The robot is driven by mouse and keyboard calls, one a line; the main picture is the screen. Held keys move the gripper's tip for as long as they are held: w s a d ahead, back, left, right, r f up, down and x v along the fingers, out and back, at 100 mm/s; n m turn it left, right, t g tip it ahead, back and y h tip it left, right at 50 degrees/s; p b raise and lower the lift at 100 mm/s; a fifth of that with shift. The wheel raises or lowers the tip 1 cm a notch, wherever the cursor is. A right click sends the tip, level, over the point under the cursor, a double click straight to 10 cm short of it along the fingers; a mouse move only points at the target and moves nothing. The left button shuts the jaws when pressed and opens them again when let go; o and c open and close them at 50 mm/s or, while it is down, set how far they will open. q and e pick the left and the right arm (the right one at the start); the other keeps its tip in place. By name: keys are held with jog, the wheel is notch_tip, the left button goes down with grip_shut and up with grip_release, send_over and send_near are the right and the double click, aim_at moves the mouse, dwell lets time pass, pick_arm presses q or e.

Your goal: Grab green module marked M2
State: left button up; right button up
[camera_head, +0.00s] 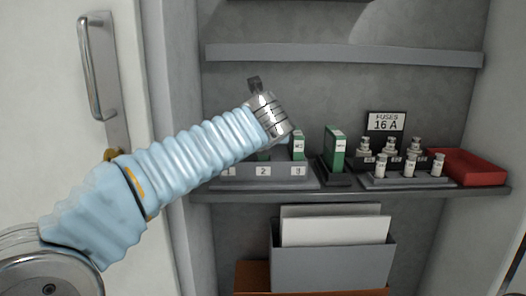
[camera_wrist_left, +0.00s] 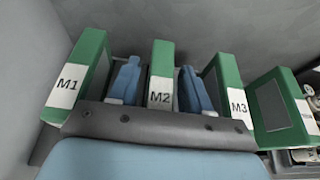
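The green module marked M2 (camera_wrist_left: 161,62) stands upright in the middle of a row in the left wrist view, its white label facing me. My left gripper (camera_wrist_left: 160,82) is open, with one blue finger on each side of M2 and narrow gaps showing. Green modules M1 (camera_wrist_left: 88,58) and M3 (camera_wrist_left: 226,78) stand to its left and right. In the head view my left arm hides M1 and most of M2; only a green sliver (camera_head: 264,156) shows above slot 2 of the grey rack (camera_head: 262,183). My right gripper is not in view.
Another green module (camera_head: 335,148) stands in a dark holder right of the rack. Several fuses (camera_head: 390,147) stand in a stand under a "FUSES 16 A" sign (camera_head: 386,122). A red tray (camera_head: 470,167) sits at the shelf's right end. An upper ledge (camera_head: 345,54) runs above.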

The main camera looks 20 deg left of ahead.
pick_arm(q)
grip_shut()
